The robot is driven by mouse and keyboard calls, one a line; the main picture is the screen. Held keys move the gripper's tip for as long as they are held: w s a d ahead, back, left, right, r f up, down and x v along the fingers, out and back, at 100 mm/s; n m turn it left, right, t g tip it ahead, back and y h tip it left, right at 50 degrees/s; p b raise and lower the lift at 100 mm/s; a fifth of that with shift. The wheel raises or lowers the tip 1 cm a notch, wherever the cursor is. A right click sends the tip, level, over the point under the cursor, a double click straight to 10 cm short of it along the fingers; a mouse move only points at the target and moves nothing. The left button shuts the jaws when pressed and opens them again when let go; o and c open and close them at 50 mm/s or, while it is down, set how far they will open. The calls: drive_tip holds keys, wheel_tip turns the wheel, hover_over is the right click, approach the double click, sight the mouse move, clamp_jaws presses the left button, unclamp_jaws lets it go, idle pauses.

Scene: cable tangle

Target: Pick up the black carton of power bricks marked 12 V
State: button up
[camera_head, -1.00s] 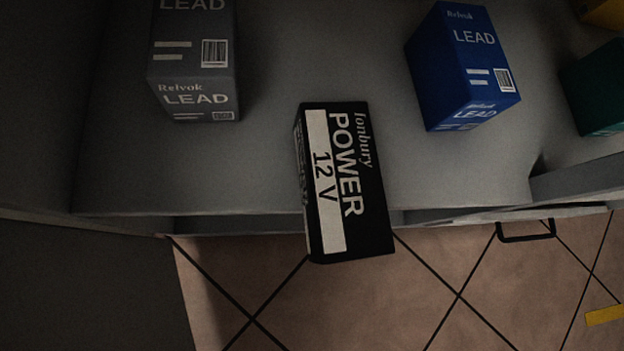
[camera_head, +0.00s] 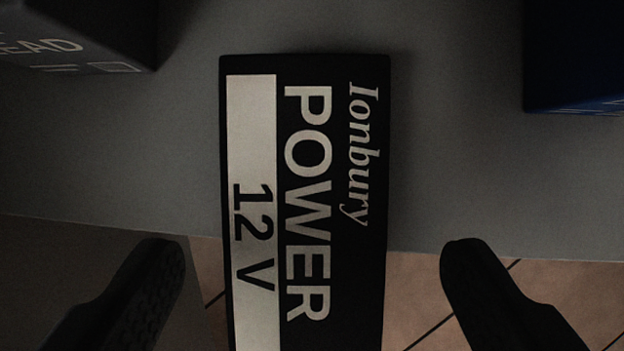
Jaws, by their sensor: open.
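The black carton (camera_head: 335,190) lies in the middle of the camera view, with "Ionbury POWER" in pale letters and a white band marked "12 V". It rests on a grey surface (camera_head: 460,180), and its near end reaches past that surface's front edge over the tiled floor. My gripper (camera_head: 312,255) is open, with one dark finger to the left of the carton and one to the right. Gaps show between the carton and both fingers. The carton's near end is cut off by the bottom of the frame.
A dark grey carton (camera_head: 75,35) with partly visible lettering stands at the upper left. A blue carton (camera_head: 575,55) stands at the upper right. Bare surface lies between them and the black carton. Tiled floor (camera_head: 570,290) shows below the front edge.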

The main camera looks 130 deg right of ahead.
sight(305, 250)
drive_tip(key=shift+x, duration=2.35)
drive_tip(key=shift+s, duration=0.15)
drive_tip(key=c, duration=1.3)
